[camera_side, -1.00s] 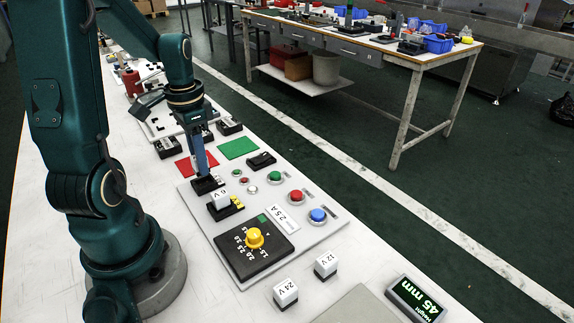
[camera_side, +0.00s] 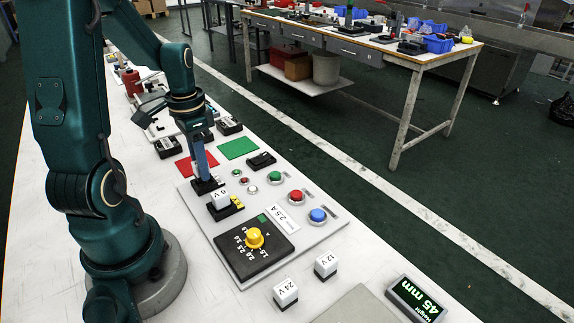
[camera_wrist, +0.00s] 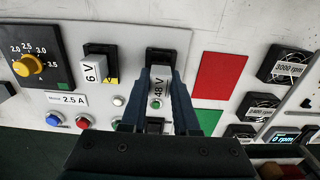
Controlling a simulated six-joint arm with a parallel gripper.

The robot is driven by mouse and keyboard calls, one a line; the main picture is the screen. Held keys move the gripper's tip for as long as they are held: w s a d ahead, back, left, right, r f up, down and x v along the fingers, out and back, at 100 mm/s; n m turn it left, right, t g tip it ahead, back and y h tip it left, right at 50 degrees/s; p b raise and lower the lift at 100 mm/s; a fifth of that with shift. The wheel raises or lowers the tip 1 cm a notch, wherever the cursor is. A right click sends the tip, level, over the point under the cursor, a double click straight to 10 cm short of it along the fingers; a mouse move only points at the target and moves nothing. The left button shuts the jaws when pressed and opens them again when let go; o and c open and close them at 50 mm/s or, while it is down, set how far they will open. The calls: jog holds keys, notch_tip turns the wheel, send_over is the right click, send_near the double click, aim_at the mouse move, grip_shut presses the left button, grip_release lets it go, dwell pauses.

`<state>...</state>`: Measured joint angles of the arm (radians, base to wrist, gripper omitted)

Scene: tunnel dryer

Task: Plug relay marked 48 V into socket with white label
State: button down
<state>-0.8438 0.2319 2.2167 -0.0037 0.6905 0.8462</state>
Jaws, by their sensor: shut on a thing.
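The relay marked 48 V (camera_wrist: 158,88) is between the fingers of my gripper (camera_wrist: 161,84), which is shut on it. In the wrist view, it is at a black socket (camera_wrist: 160,55) on the panel; I cannot tell whether it is fully seated. In the side view, my gripper (camera_side: 205,177) points down at that socket (camera_side: 208,186). The fingers hide much of the relay and socket there, and I cannot make out a white label on this socket. A relay marked 6 V (camera_side: 220,198) stands in the neighbouring socket, which has a yellow label (camera_wrist: 110,81).
Relays marked 24 V (camera_side: 286,293) and 12 V (camera_side: 326,265) stand on the bench, off the panel. A yellow knob (camera_side: 254,238) and several push buttons, one of them blue (camera_side: 318,215), rise from the panel. Red (camera_side: 197,165) and green (camera_side: 239,148) flat squares lie beyond it.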

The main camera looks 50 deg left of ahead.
jog(key=shift+f, duration=0.9)
dwell(0.5)
jog(key=c, duration=0.6)
grip_release()
jog(key=shift+r, duration=0.15)
jog(key=shift+r, duration=2.45)
